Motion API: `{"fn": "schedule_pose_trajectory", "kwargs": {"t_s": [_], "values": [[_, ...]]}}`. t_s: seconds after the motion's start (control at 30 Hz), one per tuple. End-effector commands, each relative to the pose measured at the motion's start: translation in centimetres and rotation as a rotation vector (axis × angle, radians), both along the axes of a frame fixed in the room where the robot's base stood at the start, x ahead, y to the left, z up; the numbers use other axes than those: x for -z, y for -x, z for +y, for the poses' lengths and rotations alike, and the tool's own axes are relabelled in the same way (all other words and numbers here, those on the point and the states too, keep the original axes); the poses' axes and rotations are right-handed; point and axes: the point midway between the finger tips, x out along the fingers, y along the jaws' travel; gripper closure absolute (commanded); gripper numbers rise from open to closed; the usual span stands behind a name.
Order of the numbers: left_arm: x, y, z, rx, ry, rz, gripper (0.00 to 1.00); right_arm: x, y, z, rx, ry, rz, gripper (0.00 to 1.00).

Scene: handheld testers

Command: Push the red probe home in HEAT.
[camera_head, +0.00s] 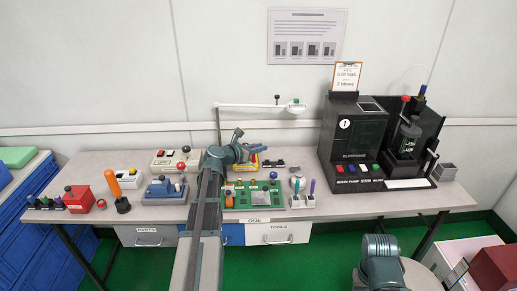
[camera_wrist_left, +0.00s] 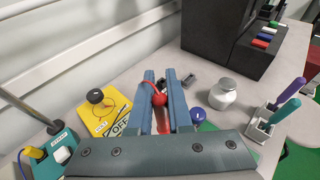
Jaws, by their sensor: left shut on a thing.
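My left gripper (camera_head: 240,148) hangs over the back middle of the bench in the head view. In the left wrist view its two blue fingers (camera_wrist_left: 164,98) are shut on the red probe (camera_wrist_left: 158,99), whose rounded red top shows between them. A red lead or rod (camera_wrist_left: 106,103) runs from there to the left. The probe's tip is hidden, so I cannot tell whether it touches a socket. A yellow tester (camera_wrist_left: 103,111) with a black knob and an OFF label lies left of the fingers. No HEAT label is readable. My right gripper is out of view.
Small dark blocks (camera_wrist_left: 188,82) lie just beyond the fingers. A green board (camera_head: 254,195) lies in front, and a large black machine (camera_head: 352,138) stands at right.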

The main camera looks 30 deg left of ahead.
Motion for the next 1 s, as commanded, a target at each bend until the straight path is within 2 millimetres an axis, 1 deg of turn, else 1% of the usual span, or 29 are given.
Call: {"fn": "schedule_pose_trajectory", "kwargs": {"t_s": [0.4,0.57,0.77,1.0], "values": [[0.1,-0.1,0.0,0.0,0.0,0.0,1.0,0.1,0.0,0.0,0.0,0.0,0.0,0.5],[0.5,0.0,0.0,0.0,0.0,0.0,1.0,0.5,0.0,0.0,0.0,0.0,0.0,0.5],[1.6,-0.1,0.0,0.0,0.0,0.0,1.0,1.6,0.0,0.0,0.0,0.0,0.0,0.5],[3.6,-0.1,0.0,0.0,0.0,0.0,1.0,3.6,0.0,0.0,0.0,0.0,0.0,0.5]]}}
